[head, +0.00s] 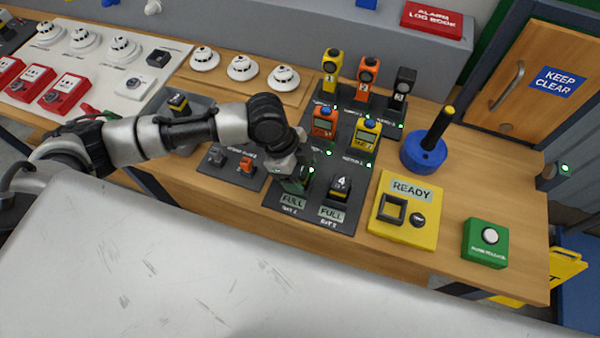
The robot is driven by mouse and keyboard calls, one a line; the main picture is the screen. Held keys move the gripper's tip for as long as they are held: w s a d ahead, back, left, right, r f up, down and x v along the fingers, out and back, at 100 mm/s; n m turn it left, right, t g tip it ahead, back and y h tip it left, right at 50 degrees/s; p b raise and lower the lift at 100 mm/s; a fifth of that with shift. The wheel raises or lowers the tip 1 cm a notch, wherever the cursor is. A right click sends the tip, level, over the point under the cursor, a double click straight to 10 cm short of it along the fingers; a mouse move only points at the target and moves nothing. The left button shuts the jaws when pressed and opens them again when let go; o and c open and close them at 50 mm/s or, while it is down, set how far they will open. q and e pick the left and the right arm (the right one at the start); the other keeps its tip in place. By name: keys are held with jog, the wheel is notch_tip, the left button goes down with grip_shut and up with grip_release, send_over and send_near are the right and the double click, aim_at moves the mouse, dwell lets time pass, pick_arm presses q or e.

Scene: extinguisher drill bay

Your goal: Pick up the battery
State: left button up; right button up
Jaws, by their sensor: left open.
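A dark charging rack (346,222) stands on the bench, with two front bays marked FULL. A black battery-like block (339,188) with a white 4 on it sits upright in the right front bay. My left gripper (293,183) points down over the left front bay, left of that block. It is open, and its jaws are mostly hidden behind my own wrist. A dark block with a green glint shows at the jaws, but I cannot tell whether they touch it. My right gripper is out of view.
Orange (323,122) and yellow (365,135) handheld units fill the middle of the rack, with several taller units behind. A yellow READY box (404,232), a blue holder (423,153) with a black rod, and a green button box (485,243) stand to the right.

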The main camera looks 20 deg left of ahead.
pick_arm(q)
jog(key=c, duration=1.2)
jog(key=shift+r, duration=0.1)
